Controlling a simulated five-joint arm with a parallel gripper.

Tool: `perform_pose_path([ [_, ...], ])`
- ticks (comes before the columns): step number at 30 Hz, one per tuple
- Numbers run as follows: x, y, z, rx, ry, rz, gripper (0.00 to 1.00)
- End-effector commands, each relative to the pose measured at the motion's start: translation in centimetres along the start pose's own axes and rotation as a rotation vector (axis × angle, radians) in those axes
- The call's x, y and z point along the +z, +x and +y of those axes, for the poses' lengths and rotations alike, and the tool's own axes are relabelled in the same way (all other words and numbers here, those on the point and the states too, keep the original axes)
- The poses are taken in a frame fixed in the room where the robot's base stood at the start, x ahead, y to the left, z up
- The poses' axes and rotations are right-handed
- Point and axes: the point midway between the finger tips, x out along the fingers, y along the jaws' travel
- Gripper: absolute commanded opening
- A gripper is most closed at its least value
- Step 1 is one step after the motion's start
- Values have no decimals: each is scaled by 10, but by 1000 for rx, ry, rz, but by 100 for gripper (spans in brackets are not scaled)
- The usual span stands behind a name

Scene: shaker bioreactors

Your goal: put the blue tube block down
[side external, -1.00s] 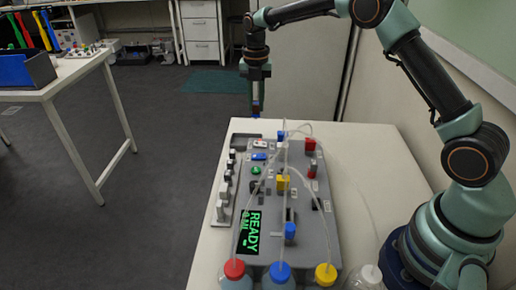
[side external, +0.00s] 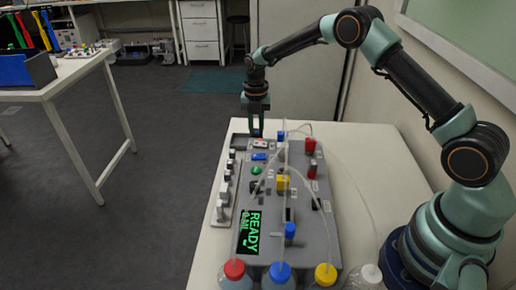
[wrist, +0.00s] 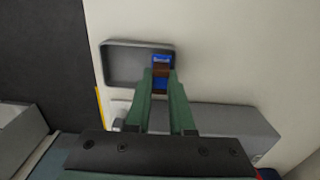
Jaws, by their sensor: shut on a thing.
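The blue tube block (wrist: 161,84) is between my fingertips in the wrist view, with a brownish band across its middle. My gripper (wrist: 161,74) is shut on it. The block is over or in the right end of a shallow grey tray (wrist: 112,46); I cannot tell whether it touches the tray floor. In the side view my gripper (side external: 256,132) points straight down at the far end of the table, just behind the grey device. The block cannot be made out clearly in that view.
The grey device (side external: 275,222) with coloured blocks, tubing and a READY screen (side external: 249,231) fills the table's middle. Bottles with red (side external: 234,268), blue and yellow caps stand at its near end. The white table (side external: 375,160) is clear to the right.

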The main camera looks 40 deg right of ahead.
Motion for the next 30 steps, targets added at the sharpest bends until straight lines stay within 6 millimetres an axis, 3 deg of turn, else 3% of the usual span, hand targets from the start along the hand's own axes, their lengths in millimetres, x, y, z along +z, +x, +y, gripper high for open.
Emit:
perform_pose_path([
  [4, 0, 3, 0, 0, 0, 0, 0],
  [5, 0, 3, 0, 1, 0, -1, 28],
  [6, 0, 3, 0, 1, 0, -1, 44],
  [7, 0, 3, 0, 1, 0, -1, 51],
  [20, 0, -6, 0, 1, 0, -1, 51],
  [30, 1, -70, 1, 3, 0, -4, 51],
])
